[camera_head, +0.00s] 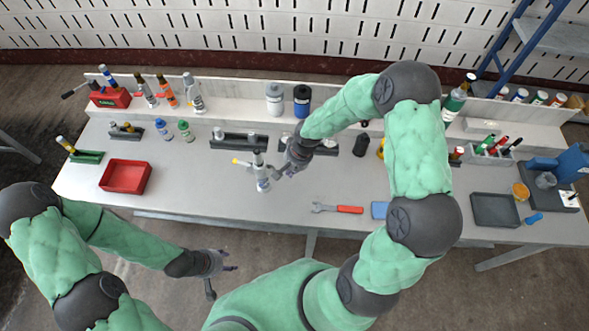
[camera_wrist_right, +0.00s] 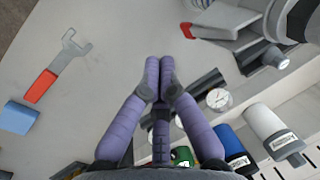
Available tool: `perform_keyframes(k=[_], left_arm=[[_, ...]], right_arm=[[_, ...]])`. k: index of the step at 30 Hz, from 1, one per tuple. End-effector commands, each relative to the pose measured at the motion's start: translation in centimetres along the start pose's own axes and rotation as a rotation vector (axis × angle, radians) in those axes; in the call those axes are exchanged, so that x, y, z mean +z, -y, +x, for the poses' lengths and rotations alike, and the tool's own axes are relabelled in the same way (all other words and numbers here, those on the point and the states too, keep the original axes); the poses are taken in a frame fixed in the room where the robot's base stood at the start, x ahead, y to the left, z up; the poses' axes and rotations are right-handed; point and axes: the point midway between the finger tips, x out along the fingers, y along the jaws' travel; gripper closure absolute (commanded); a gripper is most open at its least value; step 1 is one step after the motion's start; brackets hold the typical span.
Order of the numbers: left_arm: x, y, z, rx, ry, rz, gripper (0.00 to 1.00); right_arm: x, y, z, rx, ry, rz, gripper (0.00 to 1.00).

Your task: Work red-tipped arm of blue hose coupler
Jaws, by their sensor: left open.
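A grey and white coupler (camera_head: 262,178) stands near the table's front edge in the head view, with a yellow-tipped piece reaching left. My right gripper (camera_head: 280,173) is just right of the coupler. In the wrist view its purple fingertips (camera_wrist_right: 159,74) are together with nothing between them, apart from the red tip. My left gripper (camera_head: 222,264) is open and empty in front of the table.
A red-handled wrench (camera_head: 337,209) and a blue block (camera_head: 379,210) lie to the right. A dark holder (camera_head: 232,143) is behind the coupler. A red tray (camera_head: 125,176) is at the left. Bottles line the back ledge. The table between tray and coupler is clear.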

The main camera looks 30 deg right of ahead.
Motion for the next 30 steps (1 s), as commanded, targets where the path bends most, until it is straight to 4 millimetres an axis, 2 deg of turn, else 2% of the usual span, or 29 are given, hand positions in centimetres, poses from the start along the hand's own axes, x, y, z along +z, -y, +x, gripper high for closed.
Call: perform_keyframes(k=[18, 30], left_arm=[[0.0, -0.3, -1.0, 0.0, -0.001, 0.0, 0.51], [0.0, -0.3, -1.0, 0.0, -0.001, 0.0, 0.51]], right_arm=[[0.0, 0.4, -1.6, 0.001, 0.0, -0.002, 1.0], [-0.1, 0.4, -1.8, 0.001, 0.0, -0.001, 1.0]])
